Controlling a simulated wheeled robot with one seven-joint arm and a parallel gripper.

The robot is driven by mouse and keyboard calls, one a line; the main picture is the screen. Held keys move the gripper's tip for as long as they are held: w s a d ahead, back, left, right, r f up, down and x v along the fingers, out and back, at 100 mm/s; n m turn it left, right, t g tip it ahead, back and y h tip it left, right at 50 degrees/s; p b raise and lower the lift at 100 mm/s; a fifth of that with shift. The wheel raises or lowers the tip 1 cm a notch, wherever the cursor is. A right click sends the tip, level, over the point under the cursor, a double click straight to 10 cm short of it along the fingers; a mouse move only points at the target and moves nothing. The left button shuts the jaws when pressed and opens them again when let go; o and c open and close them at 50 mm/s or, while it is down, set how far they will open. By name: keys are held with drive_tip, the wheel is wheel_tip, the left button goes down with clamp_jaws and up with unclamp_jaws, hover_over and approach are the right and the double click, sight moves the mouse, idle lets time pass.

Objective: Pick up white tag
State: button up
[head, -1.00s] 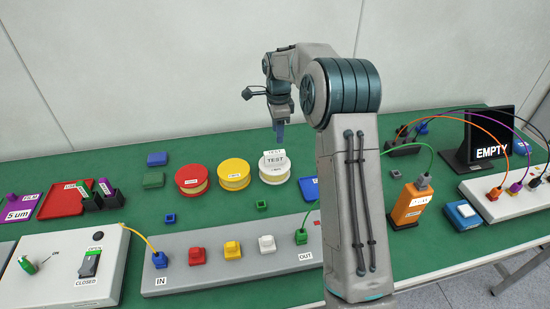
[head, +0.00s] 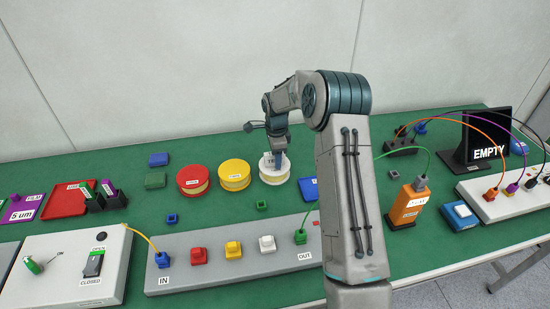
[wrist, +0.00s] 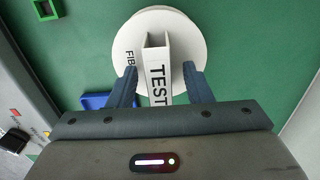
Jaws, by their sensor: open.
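The white tag (wrist: 157,62) carries the word TEST and stands up from the top of the white spool (wrist: 192,40) in the wrist view. In the head view the white spool (head: 268,178) is at the table's middle, and my gripper partly hides the tag there. My gripper (wrist: 160,85) is open, with one blue finger on each side of the tag and a gap showing on both sides. In the head view my gripper (head: 277,155) is down at the spool's top.
A yellow spool (head: 234,172) and a red spool (head: 192,179) stand to the left of the white one. A blue tray (head: 308,188) is close on its right. A grey panel with colored blocks (head: 215,267) lies in front. Green table shows between them.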

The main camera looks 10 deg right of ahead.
drive_tip(key=shift+c, duration=0.3)
clamp_jaws()
drive_tip(key=shift+r, duration=0.1)
